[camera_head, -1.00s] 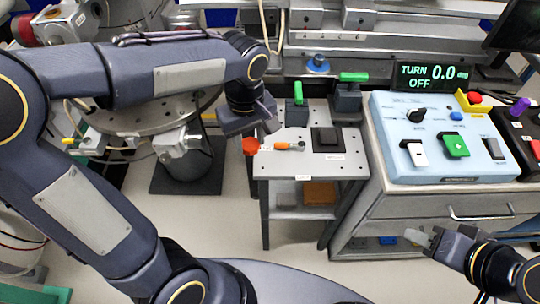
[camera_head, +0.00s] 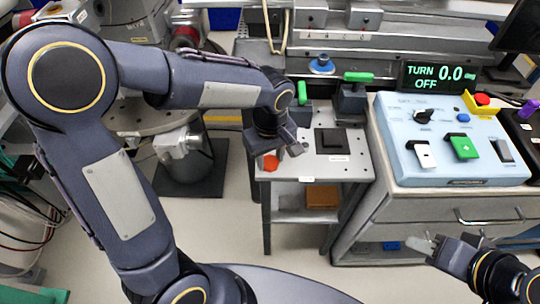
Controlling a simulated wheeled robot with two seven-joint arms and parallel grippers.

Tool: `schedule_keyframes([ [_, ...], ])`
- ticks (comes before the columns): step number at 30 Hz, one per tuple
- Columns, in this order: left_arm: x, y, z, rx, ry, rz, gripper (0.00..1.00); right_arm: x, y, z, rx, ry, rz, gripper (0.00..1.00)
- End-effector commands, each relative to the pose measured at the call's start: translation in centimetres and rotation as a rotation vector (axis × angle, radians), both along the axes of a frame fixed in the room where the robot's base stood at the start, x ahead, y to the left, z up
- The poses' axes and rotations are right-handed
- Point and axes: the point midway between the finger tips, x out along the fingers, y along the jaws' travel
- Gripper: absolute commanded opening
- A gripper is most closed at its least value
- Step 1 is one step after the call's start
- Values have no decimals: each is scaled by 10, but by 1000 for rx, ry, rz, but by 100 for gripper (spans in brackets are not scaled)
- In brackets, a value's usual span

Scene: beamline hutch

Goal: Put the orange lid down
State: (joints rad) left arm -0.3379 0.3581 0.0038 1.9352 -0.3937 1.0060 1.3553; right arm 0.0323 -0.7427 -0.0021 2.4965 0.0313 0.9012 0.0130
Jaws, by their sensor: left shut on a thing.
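The orange lid (camera_head: 270,162) shows at the front left of the small grey table, under my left gripper. My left gripper (camera_head: 279,150) points down there and is shut on the lid. The gripper and wrist hide part of the lid, and I cannot tell whether the lid touches the table top. My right gripper (camera_head: 425,244) is at the lower right, in front of the drawer cabinet, empty, with its fingers apart.
A blue control box (camera_head: 455,165) is to the right. The table's front middle is bare.

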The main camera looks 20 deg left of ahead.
Motion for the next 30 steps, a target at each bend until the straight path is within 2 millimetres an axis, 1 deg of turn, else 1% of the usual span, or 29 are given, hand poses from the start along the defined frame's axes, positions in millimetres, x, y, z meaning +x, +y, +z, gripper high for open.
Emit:
schedule_keyframes([
  [2, 0, 0, -4, 0, 0, 0, 11, 0, 0, -3, 0, 0, 0, 36],
  [3, 0, 0, -3, 0, 0, -1, 40, 0, 0, -3, 0, 0, 0, 36],
  [6, 0, 0, -3, 0, 0, -1, 54, 0, 0, -2, 0, 0, 0, 36],
  [8, 0, 0, -3, 0, 0, -1, 60, 0, 0, -2, 0, 0, 0, 36],
  [16, 0, 0, -1, 0, 0, -1, 60, 0, 0, -1, 0, 0, 0, 36],
  [20, 0, 0, 9, 0, -1, 0, 60, 0, 0, 4, 0, 0, 0, 36],
  [23, 1, 0, 27, 0, -4, -1, 60, 0, 0, 9, 0, 0, 0, 36],
  [30, 1, 0, 81, -1, -4, 0, 60, 0, 0, 21, 0, 0, 0, 36],
])
